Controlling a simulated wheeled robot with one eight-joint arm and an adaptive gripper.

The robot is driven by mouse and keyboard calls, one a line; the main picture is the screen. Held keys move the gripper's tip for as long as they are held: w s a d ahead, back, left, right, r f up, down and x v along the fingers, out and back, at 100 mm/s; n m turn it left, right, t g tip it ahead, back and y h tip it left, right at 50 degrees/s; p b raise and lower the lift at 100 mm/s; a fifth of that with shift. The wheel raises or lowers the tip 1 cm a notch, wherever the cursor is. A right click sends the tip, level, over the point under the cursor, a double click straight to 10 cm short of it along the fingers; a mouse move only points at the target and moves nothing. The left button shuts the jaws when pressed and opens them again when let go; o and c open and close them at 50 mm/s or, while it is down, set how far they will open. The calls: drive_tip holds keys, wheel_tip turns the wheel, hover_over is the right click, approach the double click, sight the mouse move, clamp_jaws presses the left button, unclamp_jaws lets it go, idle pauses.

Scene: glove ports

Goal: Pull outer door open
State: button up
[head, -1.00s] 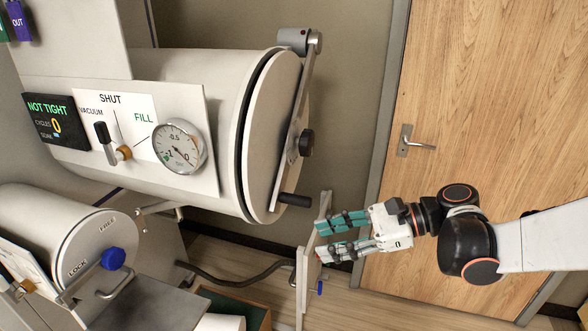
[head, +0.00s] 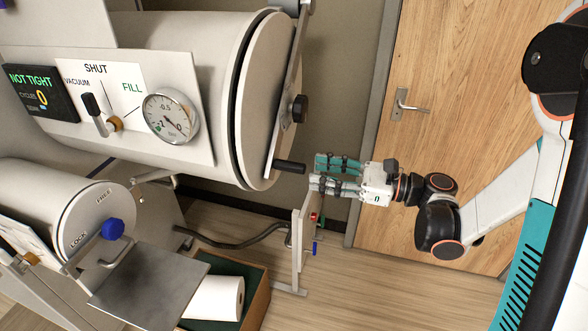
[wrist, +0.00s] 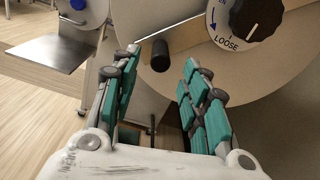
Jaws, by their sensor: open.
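The outer door (head: 262,100) is the round pale disc at the right end of the big cylinder, and it sits against the cylinder's end. A bar (head: 292,78) crosses it, with a black knob (head: 299,108) in the middle and a black grip (head: 290,167) at the low end. In the wrist view the knob (wrist: 256,14) reads LOOSE, and the grip (wrist: 160,56) lies ahead between my fingertips. My gripper (head: 315,173) is open, just right of the grip and about level with it. I see no contact between them.
A smaller cylinder with a round lid (head: 97,218) is at lower left, with a metal shelf (head: 148,288) before it. A white upright panel (head: 303,230) stands below my gripper. An open box (head: 258,300) holds a white roll. A wooden door (head: 450,80) is behind.

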sight(305, 169)
drive_tip(key=b+x, duration=0.1)
drive_tip(key=x, duration=0.6)
drive_tip(key=shift+w+a, duration=0.1)
drive_tip(key=shift+a, duration=0.05)
clamp_jaws()
